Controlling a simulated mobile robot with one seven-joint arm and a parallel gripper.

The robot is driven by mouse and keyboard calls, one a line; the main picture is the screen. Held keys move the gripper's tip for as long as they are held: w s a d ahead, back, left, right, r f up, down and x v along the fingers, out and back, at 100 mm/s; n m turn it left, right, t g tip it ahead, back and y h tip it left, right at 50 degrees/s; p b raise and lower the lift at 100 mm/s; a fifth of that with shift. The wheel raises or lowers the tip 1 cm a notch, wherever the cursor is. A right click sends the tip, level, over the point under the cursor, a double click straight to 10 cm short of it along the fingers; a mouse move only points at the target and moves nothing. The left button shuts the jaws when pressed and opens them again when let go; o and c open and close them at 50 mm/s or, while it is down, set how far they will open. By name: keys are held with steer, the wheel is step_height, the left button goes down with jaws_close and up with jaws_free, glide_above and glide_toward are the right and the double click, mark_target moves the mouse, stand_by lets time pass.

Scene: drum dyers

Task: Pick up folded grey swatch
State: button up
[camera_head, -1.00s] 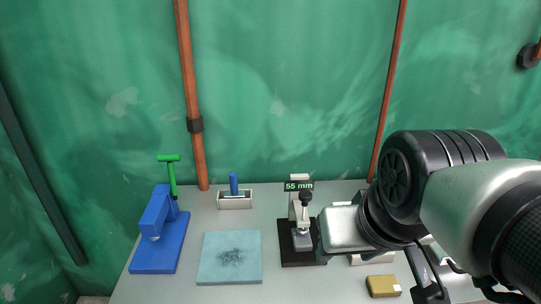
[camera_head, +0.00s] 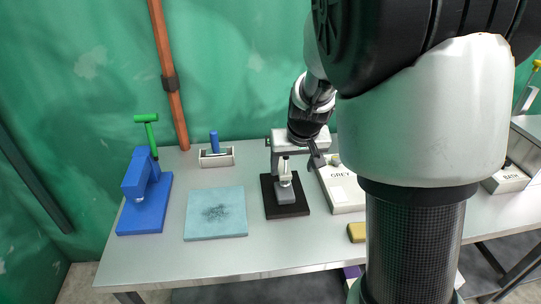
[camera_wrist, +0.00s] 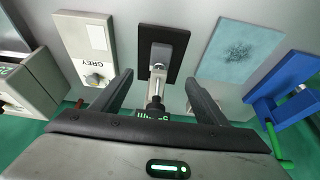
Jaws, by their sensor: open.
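No grey swatch can be made out for sure. A small grey piece (camera_head: 286,191) rests on the black base (camera_head: 292,209) of the thickness gauge; I cannot tell whether it is cloth or part of the gauge. It also shows in the wrist view (camera_wrist: 160,53). A pale tray or box marked GREY (camera_head: 345,194) lies right of the gauge; it shows at upper left in the wrist view (camera_wrist: 88,40). My gripper (camera_head: 296,164) is open and empty above the gauge, its fingers (camera_wrist: 160,82) on either side of the gauge's upright in the wrist view.
A teal mat (camera_head: 216,222) with a dark speckled patch and a blue press (camera_head: 145,200) with a green handle stand to the left. A small bin (camera_head: 216,160) holds a blue-handled tool. A yellow block (camera_head: 356,232) lies near the front. A box marked BATH (camera_head: 506,180) is at right.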

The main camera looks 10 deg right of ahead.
steer(key=b, duration=0.2)
glide_above(286, 194)
steer(key=s, duration=0.2)
step_height(286, 194, down, 10)
steer(key=shift+s+d+f, duration=0.1)
steer(key=shift+f, duration=0.1)
steer(key=shift+s+x, duration=0.15)
steer(key=shift+x, duration=1.35)
steer(key=shift+s+x, duration=0.15)
steer(key=shift+x, duration=1.3)
steer(key=shift+f, duration=0.1)
steer(key=shift+c, duration=0.2)
steer(key=c, duration=1.2)
